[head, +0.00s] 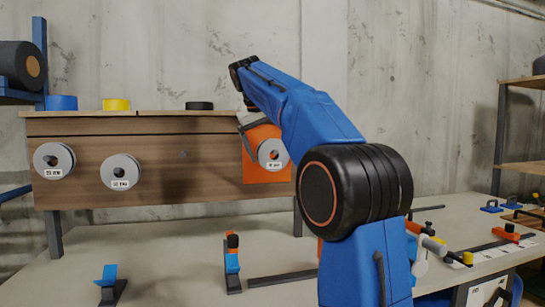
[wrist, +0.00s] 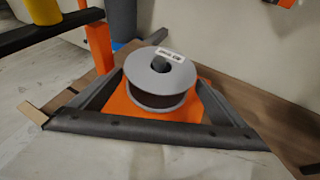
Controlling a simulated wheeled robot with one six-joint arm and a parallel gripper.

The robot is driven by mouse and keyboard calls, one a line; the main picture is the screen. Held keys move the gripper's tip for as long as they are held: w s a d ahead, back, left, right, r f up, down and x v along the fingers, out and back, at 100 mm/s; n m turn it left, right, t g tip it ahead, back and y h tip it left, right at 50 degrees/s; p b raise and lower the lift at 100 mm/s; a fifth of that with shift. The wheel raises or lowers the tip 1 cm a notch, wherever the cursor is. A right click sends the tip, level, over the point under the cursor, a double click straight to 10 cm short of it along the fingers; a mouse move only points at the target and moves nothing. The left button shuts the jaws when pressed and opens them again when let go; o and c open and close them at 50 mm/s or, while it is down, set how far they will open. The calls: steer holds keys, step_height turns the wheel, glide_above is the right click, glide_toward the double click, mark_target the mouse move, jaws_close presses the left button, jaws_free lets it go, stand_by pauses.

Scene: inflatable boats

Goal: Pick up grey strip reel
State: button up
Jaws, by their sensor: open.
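A grey strip reel (head: 273,153) with a small white label is mounted in front of an orange panel (head: 254,171) at the right end of a wooden board. In the wrist view the reel (wrist: 160,82) is near the middle, its round face and centre hole towards the camera. My gripper (head: 250,135) is at the reel's upper left in the head view, partly hidden by my blue arm. Its grey fingers (wrist: 159,90) are spread, one on each side of the reel in the wrist view. I cannot tell whether they touch it.
Two more grey reels (head: 54,161) (head: 121,171) hang on the wooden board (head: 200,175). Blue (head: 62,103), yellow (head: 116,105) and black (head: 199,105) rolls lie on top. The workbench (head: 180,250) carries small clamps and tools. A shelf rack stands at far right.

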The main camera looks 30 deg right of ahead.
steer(key=shift+x, duration=1.55)
steer(key=c, duration=1.4)
steer(key=shift+r, duration=0.15)
steer(key=shift+r, duration=0.7)
steer(key=s+a, duration=0.2)
steer(key=s, duration=0.6)
steer(key=s+a, duration=0.3)
steer(key=s, duration=0.6)
steer(key=shift+s, duration=0.2)
